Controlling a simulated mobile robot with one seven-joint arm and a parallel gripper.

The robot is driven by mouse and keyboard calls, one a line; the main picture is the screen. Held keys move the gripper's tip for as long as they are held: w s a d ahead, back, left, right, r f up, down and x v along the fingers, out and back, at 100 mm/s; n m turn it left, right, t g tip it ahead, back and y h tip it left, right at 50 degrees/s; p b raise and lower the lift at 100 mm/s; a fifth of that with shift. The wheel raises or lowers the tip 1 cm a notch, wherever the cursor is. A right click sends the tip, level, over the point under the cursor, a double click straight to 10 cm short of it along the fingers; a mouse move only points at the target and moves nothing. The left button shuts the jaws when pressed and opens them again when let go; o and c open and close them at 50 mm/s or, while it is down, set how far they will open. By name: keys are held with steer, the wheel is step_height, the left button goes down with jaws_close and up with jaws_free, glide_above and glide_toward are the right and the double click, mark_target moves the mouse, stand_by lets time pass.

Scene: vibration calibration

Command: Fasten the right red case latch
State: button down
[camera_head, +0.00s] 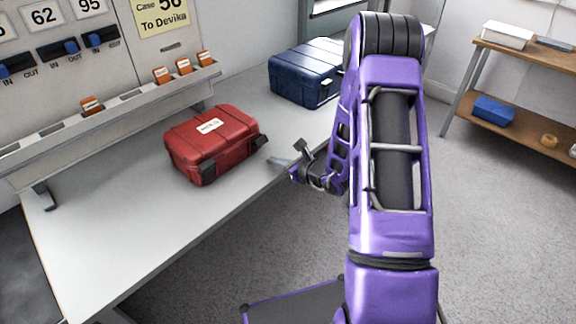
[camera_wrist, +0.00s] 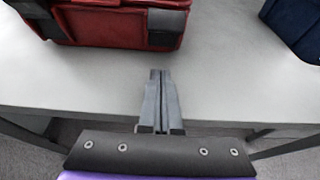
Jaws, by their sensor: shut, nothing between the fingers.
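The red case (camera_head: 209,142) stands closed on the light table (camera_head: 110,230), with a white label on its lid. In the wrist view its red front (camera_wrist: 112,26) is at the top left. The right latch (camera_head: 259,142) is a dark tab at the case's right front corner, and it also shows in the wrist view (camera_wrist: 166,27). Whether it is fastened is hard to tell. The left latch (camera_head: 208,171) is on the front left. My gripper (camera_head: 272,162) is shut and empty over the table edge, right of the case. In the wrist view its fingertips (camera_wrist: 159,76) are below the right latch, apart from it.
A blue case (camera_head: 303,75) stands farther back on the table. A rack (camera_head: 110,118) with orange tags runs behind the red case. A wooden shelf (camera_head: 530,65) stands at the far right. The table's front left is clear.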

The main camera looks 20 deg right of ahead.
mark_target(259, 141)
steer(key=shift+w+a+r, duration=0.2)
steer(key=shift+w+r, duration=0.2)
steer(key=shift+r, duration=0.4)
steer(key=shift+w+a+r, duration=0.2)
steer(key=shift+w+r, duration=0.15)
steer(key=shift+r, duration=0.4)
steer(key=shift+r, duration=0.15)
steer(key=shift+r+g+p, duration=0.1)
steer(key=shift+g+p, duration=0.3)
steer(key=shift+r+h, duration=0.25)
steer(key=shift+h, duration=0.05)
